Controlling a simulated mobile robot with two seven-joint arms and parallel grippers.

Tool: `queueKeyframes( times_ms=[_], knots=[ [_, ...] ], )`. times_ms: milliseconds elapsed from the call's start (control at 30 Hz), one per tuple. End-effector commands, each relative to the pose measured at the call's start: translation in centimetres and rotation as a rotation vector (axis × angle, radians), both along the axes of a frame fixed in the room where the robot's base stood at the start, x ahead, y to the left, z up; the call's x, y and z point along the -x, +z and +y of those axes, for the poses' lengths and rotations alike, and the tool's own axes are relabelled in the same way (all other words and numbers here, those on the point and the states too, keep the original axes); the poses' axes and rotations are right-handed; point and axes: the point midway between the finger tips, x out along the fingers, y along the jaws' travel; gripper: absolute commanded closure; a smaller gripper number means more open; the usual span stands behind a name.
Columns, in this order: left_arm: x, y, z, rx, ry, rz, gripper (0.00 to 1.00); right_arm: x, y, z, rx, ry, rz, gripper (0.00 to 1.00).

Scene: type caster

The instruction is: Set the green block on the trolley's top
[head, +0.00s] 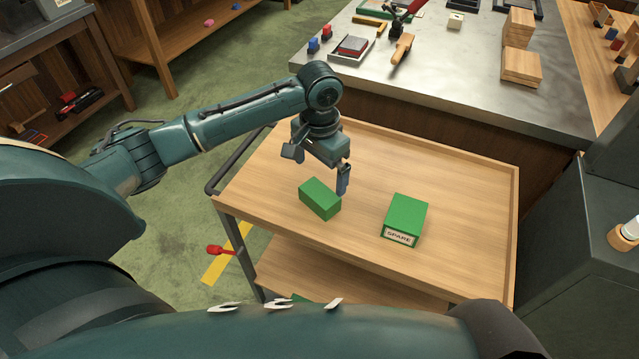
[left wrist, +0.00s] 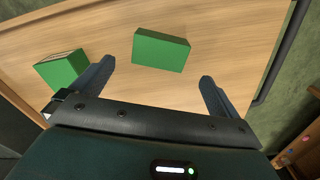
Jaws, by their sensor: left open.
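A plain green block (head: 320,199) lies on the wooden top of the trolley (head: 460,170), left of its middle. A second green block (head: 405,219), marked "SPARE", lies to its right on the same top. My left gripper (head: 318,172) is above the trolley top, just behind the plain block. In the left wrist view the open fingers (left wrist: 157,88) are apart with nothing held. The plain block (left wrist: 161,50) shows ahead of the gap between them, and the spare block (left wrist: 62,69) is beside the left finger. My right gripper is not in view.
A metal-topped bench (head: 450,75) with tools and wooden blocks stands behind the trolley. The trolley's dark handle (head: 238,160) is at its left. A lower shelf (head: 335,280) shows beneath. The trolley top right of the spare block is clear.

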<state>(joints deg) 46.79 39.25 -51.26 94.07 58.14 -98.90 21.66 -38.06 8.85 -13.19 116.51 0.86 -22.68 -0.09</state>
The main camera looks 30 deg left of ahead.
Motion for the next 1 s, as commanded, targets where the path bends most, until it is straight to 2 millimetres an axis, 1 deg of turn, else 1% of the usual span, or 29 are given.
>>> queueKeyframes(
  times_ms=[33, 100, 200, 300, 1000],
  knots=[
    [-0.1, 1.1, 0.0, 0.001, 0.0, -0.004, 0.0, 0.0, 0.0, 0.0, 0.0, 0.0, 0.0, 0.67],
    [0.0, 2.1, 0.0, 0.001, 0.0, -0.002, 0.0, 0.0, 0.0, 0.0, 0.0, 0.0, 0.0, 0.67],
    [0.0, 3.2, 0.0, 0.0, 0.001, -0.001, 0.0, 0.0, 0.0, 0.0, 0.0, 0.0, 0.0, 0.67],
    [0.0, 3.7, 0.0, 0.001, 0.0, 0.0, 0.0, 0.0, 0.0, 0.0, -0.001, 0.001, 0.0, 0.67],
    [0.0, 3.8, 0.0, 0.001, 0.0, 0.001, 0.0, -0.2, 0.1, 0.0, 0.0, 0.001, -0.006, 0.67]
  ],
)
